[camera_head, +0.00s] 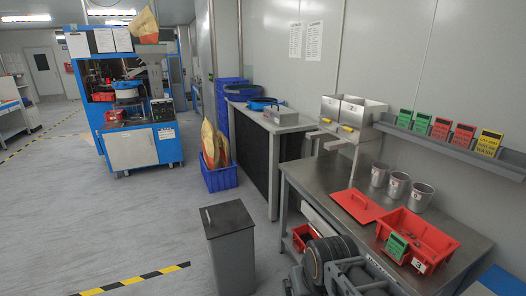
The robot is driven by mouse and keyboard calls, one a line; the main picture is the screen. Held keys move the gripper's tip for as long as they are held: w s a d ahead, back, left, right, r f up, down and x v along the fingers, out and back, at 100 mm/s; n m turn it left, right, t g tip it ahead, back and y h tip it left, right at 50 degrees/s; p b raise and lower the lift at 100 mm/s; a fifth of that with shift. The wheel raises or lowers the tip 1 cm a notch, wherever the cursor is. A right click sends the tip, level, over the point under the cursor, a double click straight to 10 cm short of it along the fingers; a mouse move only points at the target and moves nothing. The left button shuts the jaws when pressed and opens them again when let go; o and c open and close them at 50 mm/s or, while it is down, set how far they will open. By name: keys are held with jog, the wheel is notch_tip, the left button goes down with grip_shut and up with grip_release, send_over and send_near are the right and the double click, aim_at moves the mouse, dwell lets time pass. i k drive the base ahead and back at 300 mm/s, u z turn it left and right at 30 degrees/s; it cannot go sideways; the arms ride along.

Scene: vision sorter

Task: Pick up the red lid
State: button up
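The red lid (347,209) lies flat on the steel table (338,181), near its left front part. It is a square red plate with a small raised handle on top. A red bin (447,243) stands to its right on the same table, with a green card on its front and a few small dark things inside. Grey and black parts of what looks like my own arm show at the bottom, in front of the table. I cannot make out my gripper's fingers in this view.
Several metal cups (397,186) stand behind the lid. A shelf (455,150) with coloured cards runs along the wall. A grey waste bin (231,250) stands on the floor to the left. The floor at left is open.

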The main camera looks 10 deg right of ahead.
aim_at(359, 205)
jog(key=u, duration=0.05)
jog(key=i, duration=1.6)
jog(key=z, duration=0.65)
